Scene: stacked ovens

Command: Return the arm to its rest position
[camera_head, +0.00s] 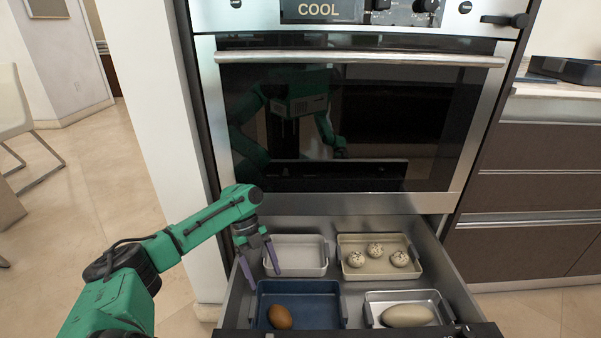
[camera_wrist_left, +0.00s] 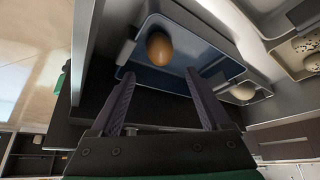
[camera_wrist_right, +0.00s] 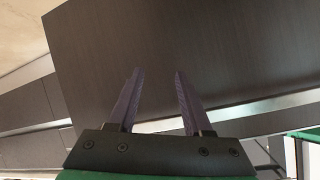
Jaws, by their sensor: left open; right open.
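My left arm (camera_head: 205,222) reaches in from the left over the pulled-out drawer in the head view. My left gripper (camera_head: 264,280) points down, open and empty, near the left side of the drawer, by the blue tray (camera_head: 316,294). In the left wrist view, the fingers of the left gripper (camera_wrist_left: 159,76) are spread, with the blue tray and its brown egg (camera_wrist_left: 159,48) beyond them. My right gripper (camera_wrist_right: 157,73) is open and empty in the right wrist view, facing a dark brown panel (camera_wrist_right: 200,50). The right arm is outside the head view, apart from reflections in the oven glass.
The drawer also holds a white tray (camera_head: 296,240), a beige tray (camera_head: 345,240) with speckled eggs (camera_head: 376,250), and a metal tray (camera_head: 436,298) with a pale egg (camera_head: 407,315). The oven (camera_head: 340,120) above is shut. Brown cabinets (camera_head: 540,190) stand right; floor (camera_head: 100,180) is open left.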

